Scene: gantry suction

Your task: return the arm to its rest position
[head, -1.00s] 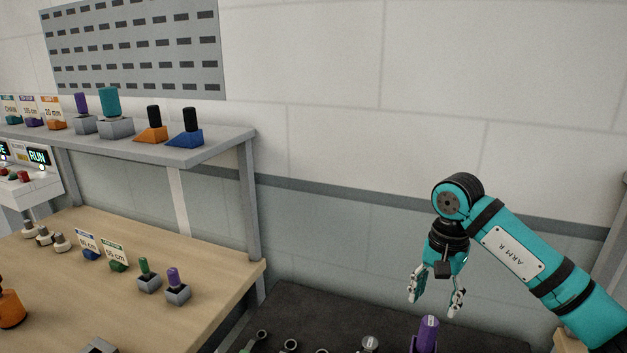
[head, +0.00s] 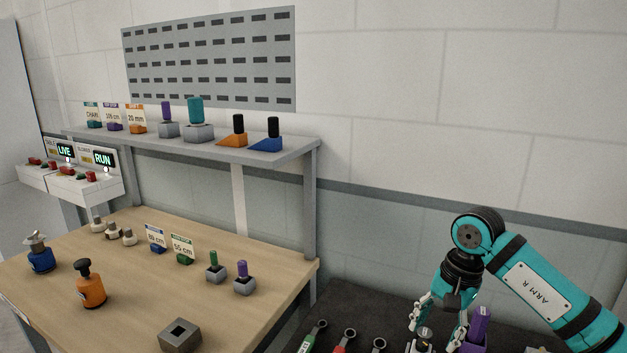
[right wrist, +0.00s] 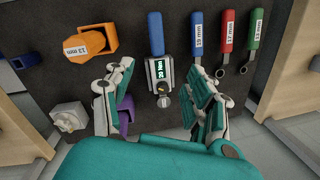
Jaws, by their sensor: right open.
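My right arm (head: 545,290), teal and marked ARM R, comes in from the right in the head view. Its gripper (head: 438,325) points down over the dark tool surface at the lower right. In the right wrist view the gripper (right wrist: 158,100) is open, its two fingers spread apart. Between and beyond the fingers lies a blue-handled tool (right wrist: 156,35) with a 20 Nm display. I cannot tell how high the fingers are above it. My left gripper is not in view.
The dark tool surface (right wrist: 130,20) holds wrenches (right wrist: 196,45), an orange 13 mm piece (right wrist: 90,42) and a purple holder (right wrist: 125,112). A wooden bench (head: 130,245) with bottles and small blocks stands left. A grey shelf (head: 200,148) with several items is above it.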

